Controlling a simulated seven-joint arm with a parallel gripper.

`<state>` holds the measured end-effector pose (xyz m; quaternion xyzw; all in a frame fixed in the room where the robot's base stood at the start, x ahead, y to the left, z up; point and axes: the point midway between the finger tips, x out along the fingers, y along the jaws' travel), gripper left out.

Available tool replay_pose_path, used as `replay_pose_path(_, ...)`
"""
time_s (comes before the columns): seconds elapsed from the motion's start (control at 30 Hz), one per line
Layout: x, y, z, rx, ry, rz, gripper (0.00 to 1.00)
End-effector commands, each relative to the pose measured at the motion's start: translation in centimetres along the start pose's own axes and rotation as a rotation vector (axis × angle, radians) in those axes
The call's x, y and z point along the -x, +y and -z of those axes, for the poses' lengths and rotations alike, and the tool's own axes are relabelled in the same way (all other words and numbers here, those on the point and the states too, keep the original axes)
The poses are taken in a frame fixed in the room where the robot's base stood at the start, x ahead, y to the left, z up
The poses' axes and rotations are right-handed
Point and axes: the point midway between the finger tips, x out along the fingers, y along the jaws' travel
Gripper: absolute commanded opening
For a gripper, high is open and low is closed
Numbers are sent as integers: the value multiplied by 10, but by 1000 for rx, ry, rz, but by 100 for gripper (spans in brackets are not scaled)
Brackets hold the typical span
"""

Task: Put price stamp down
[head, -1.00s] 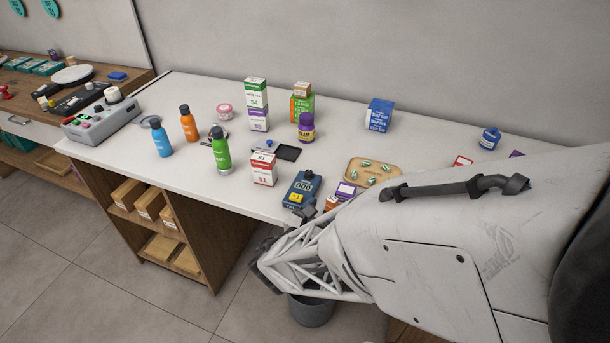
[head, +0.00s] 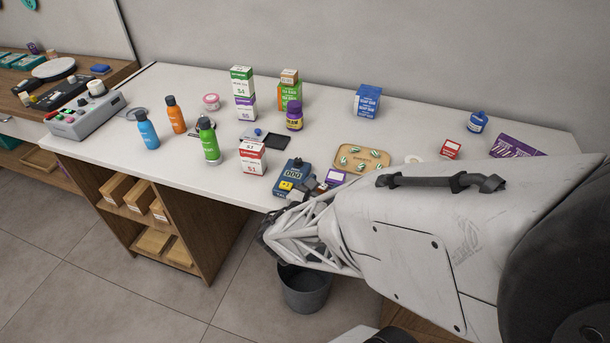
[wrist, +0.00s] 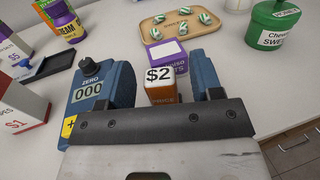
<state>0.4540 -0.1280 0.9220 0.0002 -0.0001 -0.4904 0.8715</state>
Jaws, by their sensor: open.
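The price stamp (wrist: 163,84), a small orange-brown block with "$2" on its white top, stands upright on the counter in the wrist view. My gripper (wrist: 165,85) is open, with one blue finger on each side of the stamp. Narrow gaps show between the fingers and the stamp, and the dark palm bar hides its lower part. In the head view my gripper (head: 306,192) is low over the counter's front edge, and the arm partly hides the stamp there.
A blue counter device (wrist: 88,92) reading "000" sits close left of the stamp. A purple-topped box (wrist: 166,54) stands just behind it, and a wooden sweets tray (wrist: 158,31) lies beyond. A green tub (wrist: 268,27) is at right. A red-and-white box (head: 252,158) stands further left.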

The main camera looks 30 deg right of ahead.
Motion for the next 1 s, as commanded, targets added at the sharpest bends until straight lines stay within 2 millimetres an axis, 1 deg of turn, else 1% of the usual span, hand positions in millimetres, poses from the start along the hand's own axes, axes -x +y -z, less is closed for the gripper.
replay_pose_path(0.43, 0, 0, 0, 0, 0, 0, 60)
replay_pose_path(0.47, 0, 0, 0, 0, 0, 0, 58)
replay_pose_path(0.8, 0, 0, 0, 0, 0, 0, 6)
replay_pose_path(0.83, 0, 0, 0, 0, 0, 0, 2)
replay_pose_path(0.87, 0, 0, 0, 0, 0, 0, 0)
replay_pose_path(1.0, 0, 0, 0, 0, 0, 0, 0)
